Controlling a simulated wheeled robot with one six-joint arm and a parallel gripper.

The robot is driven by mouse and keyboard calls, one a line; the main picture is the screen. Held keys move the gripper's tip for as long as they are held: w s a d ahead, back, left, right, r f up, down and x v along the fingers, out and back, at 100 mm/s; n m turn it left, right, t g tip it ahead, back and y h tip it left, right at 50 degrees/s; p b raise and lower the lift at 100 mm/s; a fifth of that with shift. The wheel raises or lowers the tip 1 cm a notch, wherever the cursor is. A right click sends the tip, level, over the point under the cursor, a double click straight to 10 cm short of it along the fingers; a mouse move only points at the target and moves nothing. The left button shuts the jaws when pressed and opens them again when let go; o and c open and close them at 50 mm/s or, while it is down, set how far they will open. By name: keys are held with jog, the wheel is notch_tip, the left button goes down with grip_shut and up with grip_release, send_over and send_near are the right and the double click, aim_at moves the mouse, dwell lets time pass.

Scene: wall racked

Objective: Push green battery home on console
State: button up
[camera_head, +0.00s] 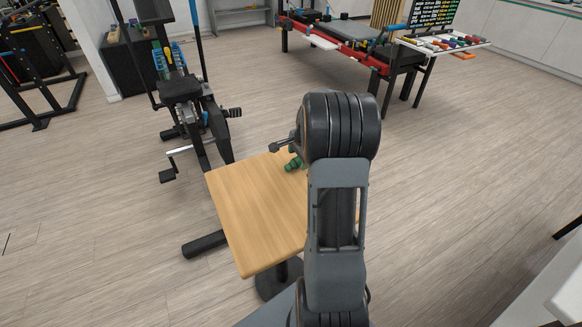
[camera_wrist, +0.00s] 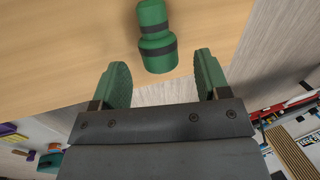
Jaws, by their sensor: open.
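A green two-part cylinder (camera_wrist: 156,36) with dark bands is in the upper middle of the wrist view, by the edge of a wooden tabletop (camera_wrist: 70,40). It may be the green battery, but I cannot be sure. My gripper (camera_wrist: 160,75) is open, its two green fingers apart with nothing between them. The cylinder is just ahead of the fingertips, apart from them. In the head view a small green shape (camera_head: 293,163) shows at the tabletop's far edge beside my arm; I cannot tell whether it is the cylinder or my fingers. I cannot make out a console.
The wooden table (camera_head: 250,215) has a bare top, its right part hidden by my arm. An exercise machine (camera_head: 185,95) stands behind it at left. A red-framed bench (camera_head: 345,42) and a white table (camera_head: 440,42) with coloured items are farther back. Open floor lies right.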

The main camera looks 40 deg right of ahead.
jog(key=shift+x, duration=1.1)
jog(key=shift+c, duration=0.2)
jog(key=c, duration=1.1)
jog(key=shift+o, duration=0.2)
jog(key=shift+r, duration=0.1)
